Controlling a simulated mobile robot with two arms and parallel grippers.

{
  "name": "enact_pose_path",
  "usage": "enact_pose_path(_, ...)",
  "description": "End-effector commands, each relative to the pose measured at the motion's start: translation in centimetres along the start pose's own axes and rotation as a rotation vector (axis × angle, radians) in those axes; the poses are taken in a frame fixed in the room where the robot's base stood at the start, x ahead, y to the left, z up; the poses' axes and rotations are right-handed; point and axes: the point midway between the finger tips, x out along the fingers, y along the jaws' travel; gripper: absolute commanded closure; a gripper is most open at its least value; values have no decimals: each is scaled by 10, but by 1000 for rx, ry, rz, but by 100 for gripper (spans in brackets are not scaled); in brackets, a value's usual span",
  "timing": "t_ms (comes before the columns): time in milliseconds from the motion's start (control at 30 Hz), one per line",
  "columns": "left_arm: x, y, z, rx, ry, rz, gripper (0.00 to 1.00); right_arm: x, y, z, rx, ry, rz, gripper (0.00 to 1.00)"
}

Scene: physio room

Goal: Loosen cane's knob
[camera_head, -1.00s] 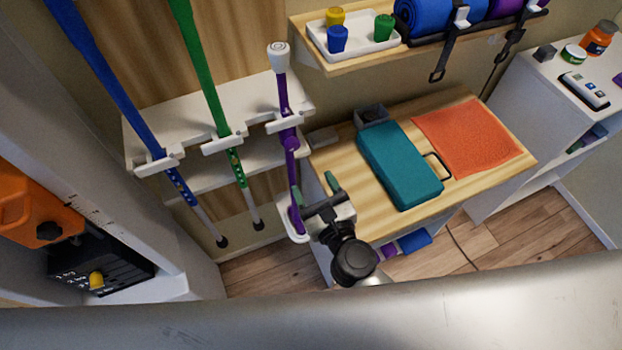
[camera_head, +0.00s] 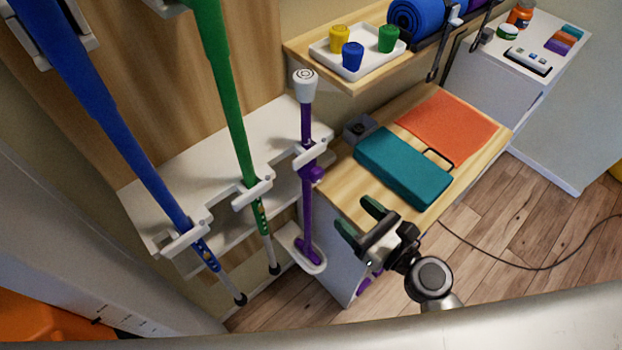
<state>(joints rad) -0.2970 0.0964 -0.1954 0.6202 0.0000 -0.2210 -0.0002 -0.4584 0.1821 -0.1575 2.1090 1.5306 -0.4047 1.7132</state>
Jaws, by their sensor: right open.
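A purple cane (camera_head: 306,209) stands upright in the white rack, with a pale grip on top. Its purple knob (camera_head: 315,174) sticks out on the right side of the shaft, just below the rack's clip. The cane's foot rests in a small white tray (camera_head: 317,268). My right gripper (camera_head: 359,222) is open and empty, to the right of and below the knob in the picture, apart from the cane. Its fingers point up and left, in front of the wooden-topped cabinet. My left gripper is not in view.
A blue crutch (camera_head: 110,125) and a green crutch (camera_head: 225,90) hang in the white rack (camera_head: 160,190) to the left. A teal case (camera_head: 403,168) and an orange towel (camera_head: 450,125) lie on the cabinet top. A shelf above holds a tray (camera_head: 322,53) with small colored pots.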

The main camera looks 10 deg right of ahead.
Motion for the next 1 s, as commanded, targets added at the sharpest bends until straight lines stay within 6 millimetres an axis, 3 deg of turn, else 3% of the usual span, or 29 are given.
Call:
enact_pose_path(300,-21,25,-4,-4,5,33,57,52,0,5,2,-4,0,38)
enact_pose_path(600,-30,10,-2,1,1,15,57,97,0,2,2,-2,1,38)
enact_pose_path(1000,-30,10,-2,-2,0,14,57,106,0,1,1,-1,0,38)
